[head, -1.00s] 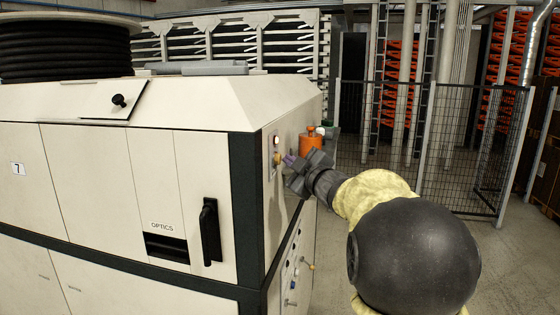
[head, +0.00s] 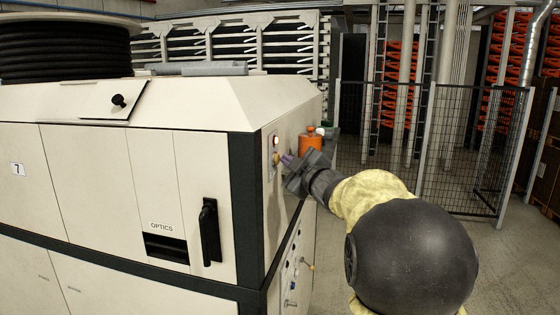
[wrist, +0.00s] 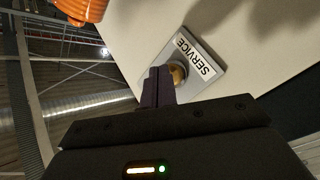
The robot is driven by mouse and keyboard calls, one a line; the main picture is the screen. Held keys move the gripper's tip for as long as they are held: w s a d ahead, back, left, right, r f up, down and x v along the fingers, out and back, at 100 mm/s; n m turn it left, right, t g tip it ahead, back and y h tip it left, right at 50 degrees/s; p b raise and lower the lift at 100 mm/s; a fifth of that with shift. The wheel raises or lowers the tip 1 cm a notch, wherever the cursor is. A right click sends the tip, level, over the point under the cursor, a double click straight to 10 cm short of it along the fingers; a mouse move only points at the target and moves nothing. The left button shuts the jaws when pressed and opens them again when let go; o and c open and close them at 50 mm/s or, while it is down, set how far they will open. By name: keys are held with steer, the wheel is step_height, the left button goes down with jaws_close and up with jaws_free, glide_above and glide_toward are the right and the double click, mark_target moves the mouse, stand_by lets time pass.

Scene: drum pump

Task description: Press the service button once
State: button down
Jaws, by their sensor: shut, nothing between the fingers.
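The service button (wrist: 178,74) is a round brass-coloured button on a grey plate labelled SERVICE (wrist: 194,58), fixed to the pale machine side. In the head view the button (head: 276,158) shows small on the machine's right-hand face, below a red lamp. My gripper (wrist: 158,82) is shut and empty, with its dark purple fingertips close beside the button and partly covering it in the wrist view. In the head view my gripper (head: 287,160) points at the panel from the right. I cannot tell whether the fingertips touch the button.
The cream machine (head: 90,180) fills the left side, with a black handle (head: 208,232) on its front. An orange object (head: 310,141) stands behind my gripper and also shows in the wrist view (wrist: 80,10). More knobs (head: 292,280) sit lower on the side. Open floor lies to the right.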

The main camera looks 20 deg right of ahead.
steer(key=shift+a, duration=0.15)
stand_by(0.4)
steer(key=shift+s+d, duration=0.45)
steer(key=shift+d, duration=0.3)
steer(key=s+d, duration=0.1)
steer(key=d, duration=0.1)
steer(key=s+d+p, duration=0.1)
steer(key=s+d, duration=0.1)
stand_by(0.5)
stand_by(0.5)
